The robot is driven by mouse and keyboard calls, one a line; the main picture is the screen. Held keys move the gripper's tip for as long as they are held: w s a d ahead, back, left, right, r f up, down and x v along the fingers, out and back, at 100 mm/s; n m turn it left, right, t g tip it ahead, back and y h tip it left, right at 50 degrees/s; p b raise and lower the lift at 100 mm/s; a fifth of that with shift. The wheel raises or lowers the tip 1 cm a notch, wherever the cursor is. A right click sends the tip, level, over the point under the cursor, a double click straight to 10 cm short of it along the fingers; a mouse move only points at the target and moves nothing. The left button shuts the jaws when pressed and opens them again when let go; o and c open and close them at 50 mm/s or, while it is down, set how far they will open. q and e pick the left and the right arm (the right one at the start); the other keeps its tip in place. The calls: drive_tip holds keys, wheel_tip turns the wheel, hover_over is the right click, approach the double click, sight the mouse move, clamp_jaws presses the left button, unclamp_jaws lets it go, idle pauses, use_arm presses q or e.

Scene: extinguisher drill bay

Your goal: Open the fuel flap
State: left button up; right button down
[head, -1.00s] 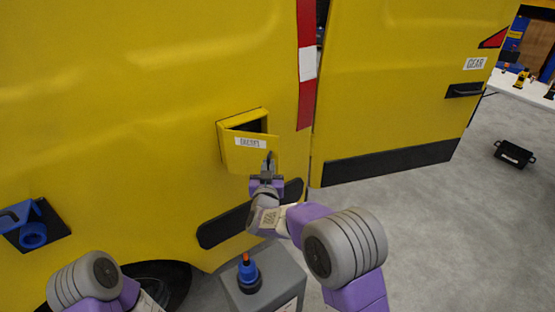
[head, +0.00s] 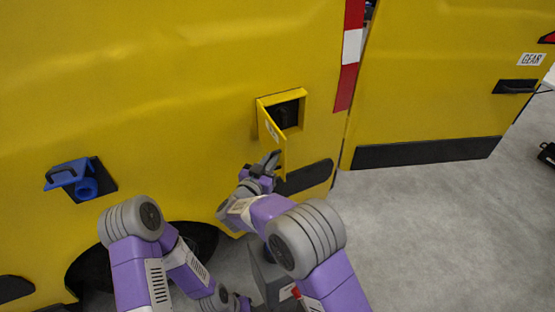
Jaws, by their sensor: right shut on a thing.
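The yellow fuel flap (head: 272,135) on the van's side stands swung out to the left from its square opening (head: 286,113), with a dark recess showing inside. Its label is seen at a steep angle. My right gripper (head: 270,162) is at the flap's lower free edge, shut on it. My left arm reaches down at the lower left, and my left gripper (head: 238,302) is low beside a grey box; its jaws are too unclear to read.
The yellow van side (head: 170,90) fills the left and middle. A blue fitting (head: 80,180) on a black plate sticks out at left. A grey box (head: 268,278) stands below my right arm.

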drive_tip(key=shift+w+r, duration=0.2)
drive_tip(key=shift+r, duration=0.1)
drive_tip(key=c, duration=1.2)
unclamp_jaws()
drive_tip(key=shift+w+a+f, duration=0.1)
drive_tip(key=shift+w+f, duration=0.15)
drive_tip(key=shift+w, duration=0.05)
drive_tip(key=shift+f, duration=0.1)
drive_tip(key=shift+v, duration=3.75)
